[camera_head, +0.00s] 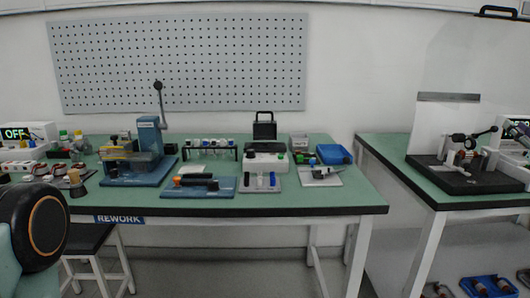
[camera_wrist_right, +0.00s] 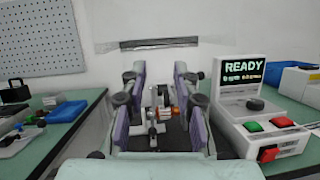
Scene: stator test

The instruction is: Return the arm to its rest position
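My right gripper (camera_wrist_right: 159,80) shows in the right wrist view, its two purple-padded fingers spread wide apart. Nothing is held between them. Beyond the fingers stands a test fixture (camera_wrist_right: 161,112) with metal and orange parts on a black base; its distance from the fingertips is hard to judge. The same fixture seems to show on the right table in the head view (camera_head: 465,157). I cannot make out either gripper clearly in the head view. A black round joint with an orange ring at the left edge is part of my arm. My left gripper is not in view.
A green rework table (camera_head: 335,200) holds a blue press (camera_head: 150,137), a vial rack (camera_head: 209,148) and a blue tray (camera_head: 334,154). A gap separates it from the right table (camera_head: 440,199). A control box (camera_wrist_right: 257,117) reading READY stands right of the fingers.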

